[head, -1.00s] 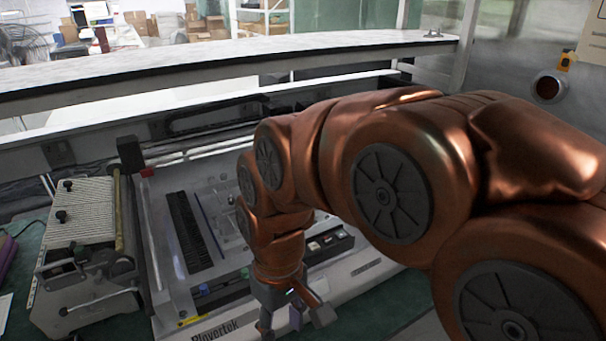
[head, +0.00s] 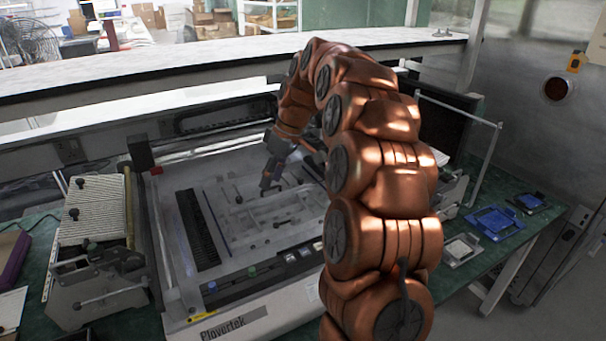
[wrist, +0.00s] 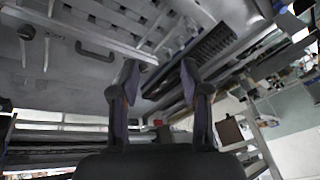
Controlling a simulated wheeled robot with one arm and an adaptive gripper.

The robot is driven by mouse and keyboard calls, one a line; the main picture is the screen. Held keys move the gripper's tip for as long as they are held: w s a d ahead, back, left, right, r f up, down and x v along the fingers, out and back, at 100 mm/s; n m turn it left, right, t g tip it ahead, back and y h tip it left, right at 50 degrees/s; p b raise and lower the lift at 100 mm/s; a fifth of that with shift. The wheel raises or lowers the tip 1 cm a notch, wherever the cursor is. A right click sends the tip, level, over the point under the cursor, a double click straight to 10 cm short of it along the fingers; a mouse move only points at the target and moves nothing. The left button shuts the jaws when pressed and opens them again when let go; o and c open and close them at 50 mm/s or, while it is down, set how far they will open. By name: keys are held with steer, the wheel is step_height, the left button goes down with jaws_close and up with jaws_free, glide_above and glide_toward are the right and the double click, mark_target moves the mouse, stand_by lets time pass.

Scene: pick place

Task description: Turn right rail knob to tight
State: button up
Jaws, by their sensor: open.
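The open-topped machine (head: 225,262) holds a grey work plate with metal rails (head: 265,215) across its middle. Small dark knobs sit along the rails, one (head: 238,199) left of my gripper and one (head: 277,225) below it in the head view. I cannot tell which is the right rail knob, or how tight any is. My gripper (head: 271,188) is over the back part of the rails, open and empty. In the wrist view my open fingers (wrist: 159,75) point at the rails, with a round dark knob (wrist: 26,32) and a dark handle (wrist: 95,51) at upper left.
A black slotted strip (head: 197,228) lies left of the rails. A dark bar (head: 225,115) and white shelf (head: 220,68) cross behind. A metal feeder (head: 95,270) stands left; blue trays (head: 495,222) lie on the green table at right. The machine's front has buttons.

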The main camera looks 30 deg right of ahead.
steer(key=w+d+f+t, duration=0.1)
steer(key=w+d, duration=0.4)
steer(key=d, duration=0.4)
steer(key=n+p, duration=0.1)
glide_toward(301, 179)
steer(key=shift+t+h, duration=0.3)
steer(key=shift+t, duration=0.1)
steer(key=shift+s+a+p+x, duration=0.15)
steer(key=shift+p+x, duration=0.55)
steer(key=shift+x, duration=1.4)
steer(key=shift+s+a+p+x, duration=0.15)
steer(key=shift+p+x, duration=0.55)
steer(key=shift+x, duration=1.35)
jaws_close()
